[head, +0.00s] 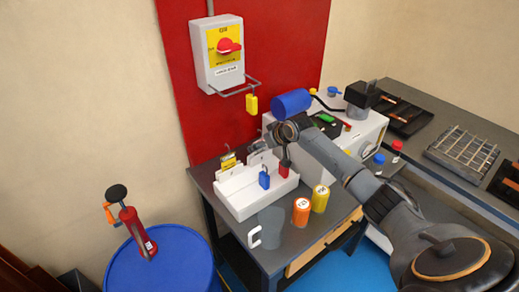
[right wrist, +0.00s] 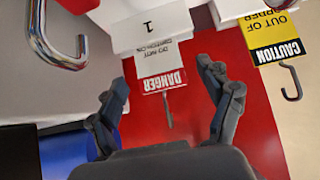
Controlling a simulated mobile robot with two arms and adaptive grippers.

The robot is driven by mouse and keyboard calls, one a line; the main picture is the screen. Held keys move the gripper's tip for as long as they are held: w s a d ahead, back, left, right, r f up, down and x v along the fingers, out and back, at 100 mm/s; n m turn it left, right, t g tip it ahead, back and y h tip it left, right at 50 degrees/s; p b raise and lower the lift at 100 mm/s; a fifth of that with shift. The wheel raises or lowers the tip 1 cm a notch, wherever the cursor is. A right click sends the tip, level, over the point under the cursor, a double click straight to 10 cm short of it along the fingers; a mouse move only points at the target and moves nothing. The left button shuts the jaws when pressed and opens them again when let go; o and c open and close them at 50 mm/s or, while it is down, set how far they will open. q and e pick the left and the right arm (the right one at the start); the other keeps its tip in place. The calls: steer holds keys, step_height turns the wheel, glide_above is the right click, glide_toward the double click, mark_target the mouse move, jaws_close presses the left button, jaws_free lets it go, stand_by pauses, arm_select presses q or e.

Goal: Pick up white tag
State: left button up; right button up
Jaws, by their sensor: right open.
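The white tag (right wrist: 161,62) is clear in the right wrist view, with a red DANGER band and a metal hook; its lettering is upside down. It sits at the white box (head: 247,207), where a white tag (head: 257,158) also shows in the head view. My right gripper (head: 278,146) is above the back of the box. In the right wrist view its fingers (right wrist: 168,97) are open, one on each side of the tag's hook end, with nothing between them in grip. The left gripper is not in view.
A yellow caution tag (right wrist: 274,40) hangs close beside, also at the box (head: 228,161). A blue padlock (head: 264,180) and a red padlock (head: 284,168) are at the box front. A mug (head: 271,227) and orange and yellow cylinders stand in front. A blue cylinder (head: 291,103) is behind.

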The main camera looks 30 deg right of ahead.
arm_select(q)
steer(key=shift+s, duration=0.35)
arm_select(e)
steer(key=shift+c, duration=0.2)
steer(key=c, duration=1)
